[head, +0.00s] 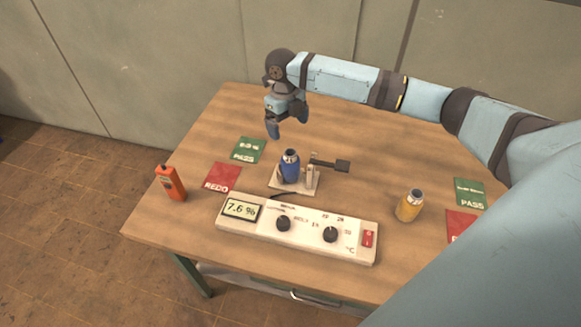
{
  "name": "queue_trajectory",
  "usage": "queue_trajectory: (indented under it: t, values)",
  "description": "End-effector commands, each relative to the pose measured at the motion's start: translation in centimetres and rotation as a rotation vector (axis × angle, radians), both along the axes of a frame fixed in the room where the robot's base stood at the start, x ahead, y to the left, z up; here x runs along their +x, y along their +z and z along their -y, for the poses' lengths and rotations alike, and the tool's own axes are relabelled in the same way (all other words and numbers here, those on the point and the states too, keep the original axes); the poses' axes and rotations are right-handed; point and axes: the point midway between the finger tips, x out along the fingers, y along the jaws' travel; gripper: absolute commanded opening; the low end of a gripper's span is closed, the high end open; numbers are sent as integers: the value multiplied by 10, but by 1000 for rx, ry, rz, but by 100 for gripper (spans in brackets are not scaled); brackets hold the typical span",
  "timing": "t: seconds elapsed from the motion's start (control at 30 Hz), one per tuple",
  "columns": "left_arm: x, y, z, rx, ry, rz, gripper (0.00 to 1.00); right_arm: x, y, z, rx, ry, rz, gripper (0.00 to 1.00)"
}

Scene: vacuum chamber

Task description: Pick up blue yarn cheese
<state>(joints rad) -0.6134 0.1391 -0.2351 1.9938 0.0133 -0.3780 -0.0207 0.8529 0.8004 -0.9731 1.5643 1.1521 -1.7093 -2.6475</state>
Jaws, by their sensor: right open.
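The blue yarn cheese (290,170), a small upright blue cylinder with a bare pale top, stands on a small white stand (307,183) near the middle of the table. My right gripper (288,124) is open, with its fingers pointing down. It appears above and behind the blue yarn cheese, apart from it, with nothing between its fingers. My left gripper is out of view.
A meter box (296,231) reading 7.6 % lies in front of the stand. A dark lever (333,164) juts right from the stand. A yellow yarn cheese (409,206) stands right, an orange device (170,183) left. Red and green cards lie on both sides.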

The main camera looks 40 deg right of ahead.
Motion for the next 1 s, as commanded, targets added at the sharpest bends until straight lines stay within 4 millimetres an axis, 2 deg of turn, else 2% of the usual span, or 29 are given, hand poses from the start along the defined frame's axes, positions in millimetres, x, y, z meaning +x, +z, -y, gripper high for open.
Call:
queue_trajectory:
  t: [0.3,0.57,0.83,1.0]
  values:
    - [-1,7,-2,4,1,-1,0,-8,-60,1,0,-1,-3,93]
    - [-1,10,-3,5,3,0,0,-9,-81,1,1,-1,0,93]
    - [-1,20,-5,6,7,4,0,-9,-119,3,1,-2,-2,93]
    - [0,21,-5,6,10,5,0,-10,-130,4,0,-1,0,93]
